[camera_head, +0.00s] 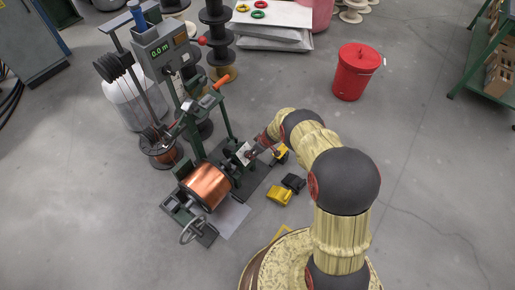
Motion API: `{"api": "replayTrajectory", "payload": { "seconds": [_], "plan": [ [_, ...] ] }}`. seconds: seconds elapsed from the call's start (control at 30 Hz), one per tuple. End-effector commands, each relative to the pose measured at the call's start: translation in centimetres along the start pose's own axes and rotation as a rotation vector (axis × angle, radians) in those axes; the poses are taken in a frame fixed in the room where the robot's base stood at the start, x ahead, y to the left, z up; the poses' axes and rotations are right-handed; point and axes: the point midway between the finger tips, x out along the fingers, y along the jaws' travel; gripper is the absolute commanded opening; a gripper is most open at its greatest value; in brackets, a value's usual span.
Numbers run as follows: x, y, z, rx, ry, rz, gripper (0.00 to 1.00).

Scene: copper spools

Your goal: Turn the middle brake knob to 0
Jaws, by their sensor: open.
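The green winding machine (190,125) stands left of centre with a copper-wound spool (207,186) low on it. My arm reaches in from the lower right. My gripper (254,150) is at the machine's right side, close to a small white plate (243,154), and looks open and empty. The middle brake knob is not clearly distinguishable; it is too small or hidden near my gripper. I cannot tell whether my gripper touches anything, nor read a knob setting.
A grey display box (163,48) reads 0.0 m. Black and yellow items (281,193) lie on the floor beside the machine. A red bucket (356,71) stands at the upper right, near a green shelf (490,55). Dark stacked spools (217,35) stand behind. The right floor is clear.

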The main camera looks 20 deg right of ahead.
Motion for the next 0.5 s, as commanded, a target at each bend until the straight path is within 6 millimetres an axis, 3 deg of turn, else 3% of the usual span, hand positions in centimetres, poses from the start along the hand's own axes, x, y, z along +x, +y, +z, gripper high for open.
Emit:
{"api": "replayTrajectory", "payload": {
  "seconds": [0.23, 0.5],
  "plan": [
    [-3.4, 0.2, -0.1, 0.001, 0.002, 0.003, 0.51],
    [-5.2, 0.0, 0.1, 0.001, -0.001, 0.001, 0.51]
  ]
}}
